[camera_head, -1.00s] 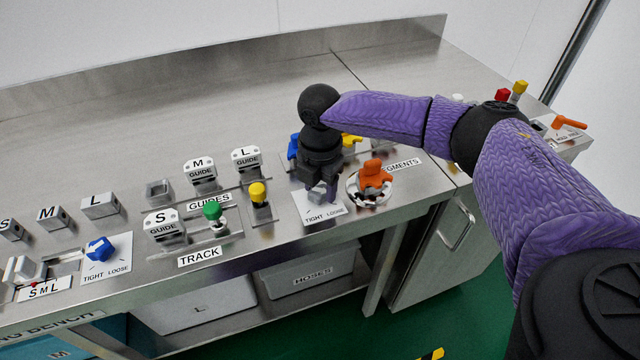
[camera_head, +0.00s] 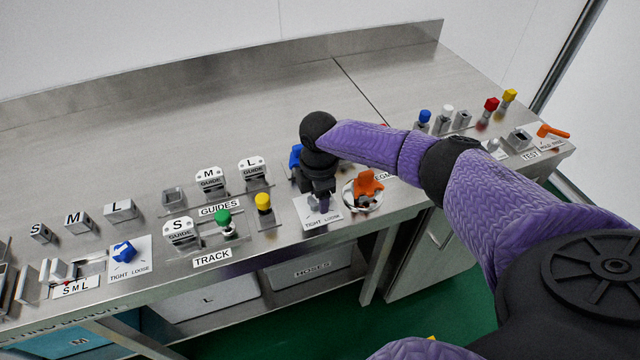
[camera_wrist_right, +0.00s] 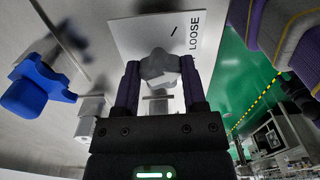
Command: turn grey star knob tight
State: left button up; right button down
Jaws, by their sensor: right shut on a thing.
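The grey star knob (camera_wrist_right: 160,68) sits between the two fingers of my right gripper (camera_wrist_right: 160,85) in the right wrist view. The fingers are shut on it from both sides. Its white plate (camera_wrist_right: 140,28), marked LOOSE, lies behind it. In the head view, my right gripper (camera_head: 319,200) points down over the TIGHT/LOOSE plate (camera_head: 307,213) and hides most of the knob. The knob's pointer angle cannot be told. My left gripper is not in view.
A blue part (camera_head: 295,157) stands close left of my right gripper, and an orange part (camera_head: 368,186) on a round dish is close right. A yellow-topped post (camera_head: 263,203) and a green knob (camera_head: 223,218) stand further left. The bench behind is clear.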

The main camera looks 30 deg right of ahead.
jog(key=m+p, duration=0.1)
jog(key=m, duration=0.1)
jog(key=m+p, duration=0.1)
jog(key=shift+r+m, duration=0.2)
jog(key=shift+m, duration=0.2)
jog(key=m+p, duration=0.2)
jog(key=m, duration=0.1)
jog(key=shift+s+a+m, duration=0.1)
jog(key=shift+m, duration=0.2)
jog(key=m+p, duration=0.1)
jog(key=m, duration=0.1)
jog(key=shift+m, duration=0.3)
jog(key=m+p, duration=0.1)
jog(key=m, duration=0.2)
jog(key=shift+a+f, duration=0.1)
jog(key=shift+m+p, duration=0.4)
jog(key=shift+m, duration=1.1)
